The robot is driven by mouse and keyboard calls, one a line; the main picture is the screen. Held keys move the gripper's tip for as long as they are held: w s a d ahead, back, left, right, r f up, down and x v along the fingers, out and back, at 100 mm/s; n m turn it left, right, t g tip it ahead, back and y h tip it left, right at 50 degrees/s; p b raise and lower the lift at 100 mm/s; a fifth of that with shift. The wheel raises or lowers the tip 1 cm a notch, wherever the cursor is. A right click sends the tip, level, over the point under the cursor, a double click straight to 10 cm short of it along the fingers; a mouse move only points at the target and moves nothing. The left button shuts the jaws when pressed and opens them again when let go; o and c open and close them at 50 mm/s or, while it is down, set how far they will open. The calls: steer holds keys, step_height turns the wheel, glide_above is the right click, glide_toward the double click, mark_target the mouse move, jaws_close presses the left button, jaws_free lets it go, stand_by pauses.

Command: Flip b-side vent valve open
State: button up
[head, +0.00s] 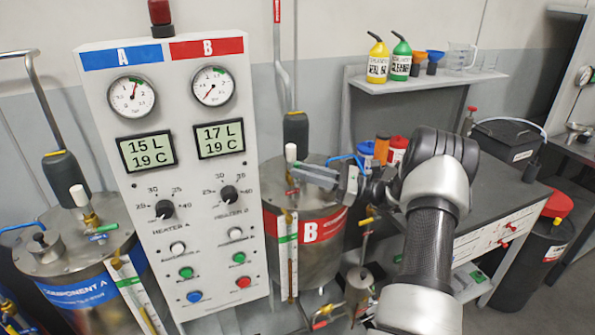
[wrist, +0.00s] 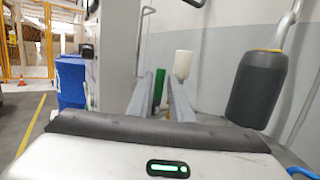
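The b-side tank (head: 312,245), with a red band marked B, stands right of the panel. A white cylinder (head: 291,153) rises from its lid and also shows in the wrist view (wrist: 182,65). A small red part (head: 292,191) shows below it, partly hidden by my fingers. My gripper (head: 300,172) reaches over the lid from the right, fingers pointing left. In the wrist view, my fingers (wrist: 163,105) are apart. An upright green lever (wrist: 158,90) shows between them, with visible gaps. I cannot tell whether it belongs to the b-side vent valve. The valve body is mostly hidden.
The white panel (head: 195,135) with gauges stands close left of my gripper. A dark-handled pipe (head: 295,132) rises behind the lid; its grip shows in the wrist view (wrist: 258,88). The A tank (head: 75,250) is at left, and a grey workbench (head: 490,175) at right.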

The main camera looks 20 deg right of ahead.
steer(key=b+v, duration=0.1)
steer(key=v, duration=1.4)
steer(key=shift+s+d+b, duration=0.15)
steer(key=shift+s+b, duration=0.05)
steer(key=shift+b, duration=0.2)
steer(key=shift+f, duration=0.1)
